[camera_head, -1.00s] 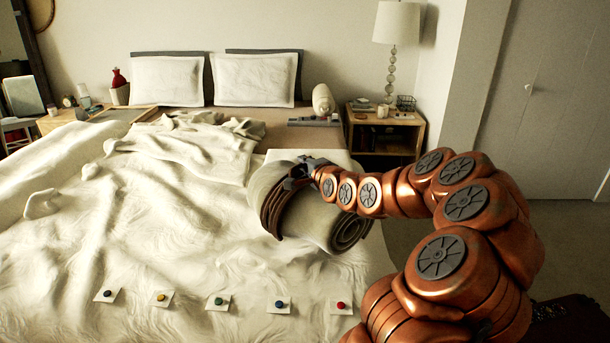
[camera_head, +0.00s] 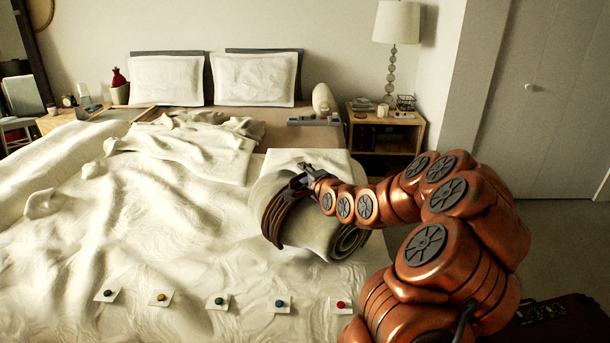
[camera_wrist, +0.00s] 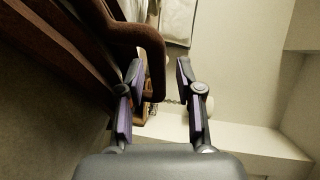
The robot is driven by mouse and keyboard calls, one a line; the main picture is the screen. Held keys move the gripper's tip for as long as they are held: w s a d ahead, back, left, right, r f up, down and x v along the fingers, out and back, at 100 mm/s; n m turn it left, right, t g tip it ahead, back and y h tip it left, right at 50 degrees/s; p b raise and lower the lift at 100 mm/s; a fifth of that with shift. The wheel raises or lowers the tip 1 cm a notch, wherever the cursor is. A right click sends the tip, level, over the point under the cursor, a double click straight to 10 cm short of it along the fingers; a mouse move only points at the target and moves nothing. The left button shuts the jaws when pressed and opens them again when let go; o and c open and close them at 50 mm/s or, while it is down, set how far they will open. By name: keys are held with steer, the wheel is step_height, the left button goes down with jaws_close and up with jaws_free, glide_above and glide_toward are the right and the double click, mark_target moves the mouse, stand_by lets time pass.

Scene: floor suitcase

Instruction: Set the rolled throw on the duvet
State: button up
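The rolled throw (camera_head: 318,226) is a thick grey-beige roll with dark brown straps. It lies on its side at the right part of the cream duvet (camera_head: 130,235), appearing to rest on it; its underside is hidden. My gripper (camera_head: 302,176) is at the top of the roll, by the straps. In the wrist view, its fingers (camera_wrist: 160,72) are apart. The brown strap handle (camera_wrist: 135,30) loops down between them, nearer the left finger, with a gap to the right finger.
Several coloured buttons on white cards (camera_head: 219,302) lie along the duvet's front. A grey tray-like thing (camera_head: 315,120) and a pale bolster (camera_head: 323,98) are behind the roll. A wooden nightstand (camera_head: 385,134) with a lamp (camera_head: 395,25) stands at the back right.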

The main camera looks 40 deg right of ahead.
steer(key=shift+r, duration=0.1)
steer(key=b+v, duration=0.1)
steer(key=v, duration=0.8)
steer(key=shift+s, duration=0.1)
steer(key=shift+s+b, duration=0.65)
steer(key=shift+s, duration=0.05)
steer(key=shift+s+a+r+b, duration=0.25)
steer(key=shift+s+b, duration=0.15)
steer(key=shift+s, duration=0.25)
